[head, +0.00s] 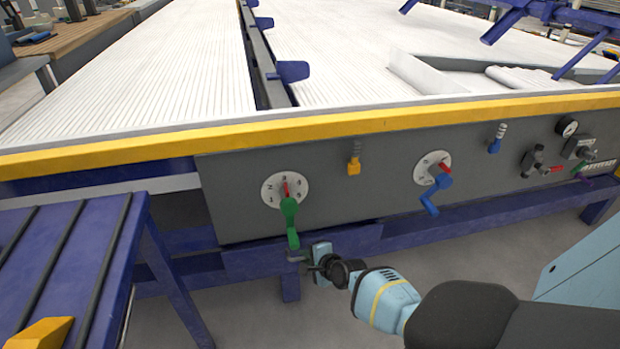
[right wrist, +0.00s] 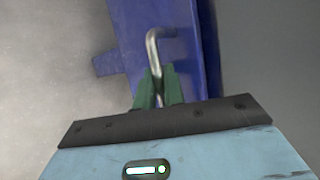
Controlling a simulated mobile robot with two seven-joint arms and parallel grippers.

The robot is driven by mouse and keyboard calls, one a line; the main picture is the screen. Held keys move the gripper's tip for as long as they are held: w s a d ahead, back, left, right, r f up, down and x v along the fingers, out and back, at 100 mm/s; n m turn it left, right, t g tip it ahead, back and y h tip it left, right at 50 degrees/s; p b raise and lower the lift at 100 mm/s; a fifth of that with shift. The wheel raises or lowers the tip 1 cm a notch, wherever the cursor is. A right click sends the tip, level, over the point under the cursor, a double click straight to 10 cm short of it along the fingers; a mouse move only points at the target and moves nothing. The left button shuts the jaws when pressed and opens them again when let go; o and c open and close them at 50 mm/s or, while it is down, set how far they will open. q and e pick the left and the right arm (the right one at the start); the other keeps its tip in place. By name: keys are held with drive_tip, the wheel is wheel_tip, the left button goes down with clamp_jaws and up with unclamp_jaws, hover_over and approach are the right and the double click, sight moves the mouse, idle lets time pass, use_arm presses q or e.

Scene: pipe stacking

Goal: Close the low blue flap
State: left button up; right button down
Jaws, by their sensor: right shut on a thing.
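The low blue flap (head: 352,241) is a flat panel under the grey control panel in the head view. It also fills the upper middle of the right wrist view (right wrist: 190,45). A bent metal rod handle (right wrist: 152,42) stands out from it. My right gripper (head: 300,257) is at the flap's front, below the green lever. In the wrist view its green fingers (right wrist: 158,88) are shut on the rod handle. How far the flap stands open is not clear, as my gripper covers part of it. My left gripper is not in view.
A blue slatted rack (head: 70,262) stands at left. Clear floor (head: 470,250) shows below the panel.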

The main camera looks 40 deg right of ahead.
drive_tip(key=shift+w+d+r, duration=0.1)
drive_tip(key=shift+w+d, duration=0.1)
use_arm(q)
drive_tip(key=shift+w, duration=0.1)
use_arm(e)
drive_tip(key=shift+w+r, duration=0.1)
drive_tip(key=shift+r, duration=0.05)
drive_tip(key=c, duration=1.5)
unclamp_jaws()
use_arm(q)
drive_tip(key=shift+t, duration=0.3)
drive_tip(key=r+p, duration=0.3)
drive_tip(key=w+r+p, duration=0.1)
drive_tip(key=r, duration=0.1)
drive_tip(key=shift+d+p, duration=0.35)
drive_tip(key=shift+p, duration=0.05)
use_arm(e)
drive_tip(key=v, duration=0.7)
drive_tip(key=shift+s, duration=0.45)
